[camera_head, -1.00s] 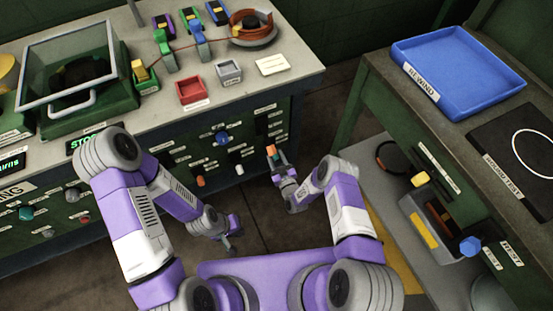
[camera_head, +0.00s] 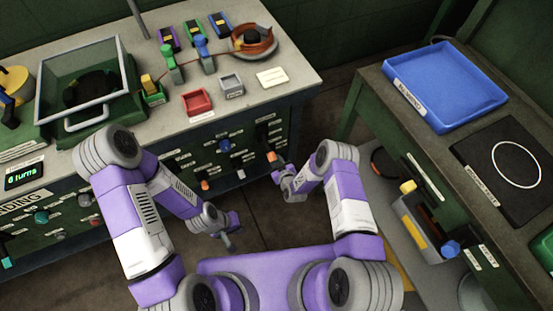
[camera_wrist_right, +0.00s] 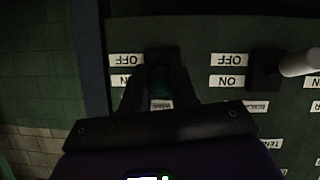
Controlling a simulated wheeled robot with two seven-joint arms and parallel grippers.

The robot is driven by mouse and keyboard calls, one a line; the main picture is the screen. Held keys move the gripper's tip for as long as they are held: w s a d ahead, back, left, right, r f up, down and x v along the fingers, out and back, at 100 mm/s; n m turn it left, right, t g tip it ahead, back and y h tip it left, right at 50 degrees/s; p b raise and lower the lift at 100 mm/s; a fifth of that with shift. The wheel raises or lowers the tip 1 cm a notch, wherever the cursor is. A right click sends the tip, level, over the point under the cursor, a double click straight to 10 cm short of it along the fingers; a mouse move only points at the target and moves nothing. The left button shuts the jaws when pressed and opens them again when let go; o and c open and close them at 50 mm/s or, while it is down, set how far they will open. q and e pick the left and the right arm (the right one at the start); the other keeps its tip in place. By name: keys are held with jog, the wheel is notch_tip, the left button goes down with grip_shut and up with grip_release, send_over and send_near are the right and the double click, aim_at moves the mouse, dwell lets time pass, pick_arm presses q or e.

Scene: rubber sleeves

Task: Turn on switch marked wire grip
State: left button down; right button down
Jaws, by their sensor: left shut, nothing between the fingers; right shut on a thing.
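My right gripper (camera_head: 277,166) is at the right end of the bench's front panel in the head view, with a small orange part at its tip. Upside-down OFF and ON labels stand left of this lever. A label reading WIRE (camera_wrist_right: 162,104) shows partly between the fingers; the rest is hidden. I cannot tell the lever's setting. My left gripper (camera_head: 228,241) is shut and empty, pointing down over the floor in front of the bench.
A neighbouring switch with a white lever (camera_wrist_right: 298,63) sticks out close to the right gripper. The bench (camera_head: 292,72) holds small red and grey trays and several tools. A second table (camera_head: 385,92) with a blue tray (camera_head: 440,128) stands right. Floor lies between them.

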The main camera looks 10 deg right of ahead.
jog(key=shift+r+g, duration=0.2)
jog(key=shift+g, duration=0.2)
jog(key=c, duration=0.9)
grip_release()
jog(key=shift+o, duration=0.2)
jog(key=p+v, duration=0.3)
jog(key=v, duration=0.4)
jog(key=shift+s, duration=0.25)
